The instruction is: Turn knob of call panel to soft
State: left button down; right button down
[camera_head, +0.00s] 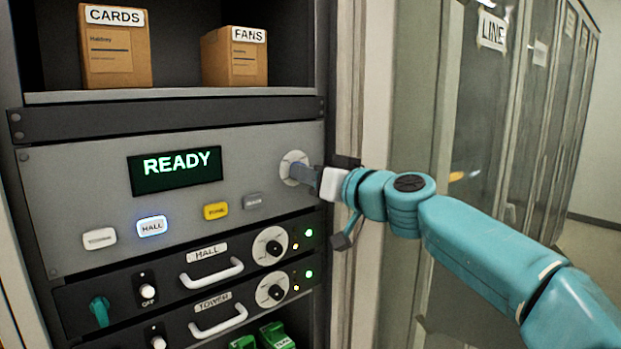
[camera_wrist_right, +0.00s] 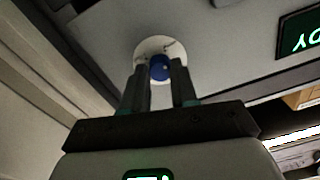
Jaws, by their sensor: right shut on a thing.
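The grey call panel (camera_head: 90,185) fills the middle of the rack in the head view. Its green display (camera_head: 178,168) reads READY. My right gripper (camera_head: 302,173) reaches in from the right to the white dial (camera_head: 290,157) at the panel's right end. In the right wrist view my right gripper (camera_wrist_right: 160,84) is shut on the blue knob (camera_wrist_right: 159,68), one finger on each side, in front of the white dial. The fingers hide much of the dial, and I cannot read its settings. My left gripper is not in view.
Below the display are several buttons; the HALL button (camera_head: 152,226) glows blue-white. The HALL unit (camera_head: 207,264) and TOWER unit (camera_head: 214,312) with handles lie below. Boxes marked CARDS (camera_head: 115,50) and FANS (camera_head: 235,58) stand on the shelf above. Tall cabinets (camera_head: 500,110) stand at right.

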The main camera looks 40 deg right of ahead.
jog(key=shift+a+m, duration=0.15)
jog(key=shift+m, duration=7.35)
jog(key=c, duration=0.9)
grip_release()
jog(key=shift+s+m+h, duration=0.1)
jog(key=shift+m+h, duration=0.2)
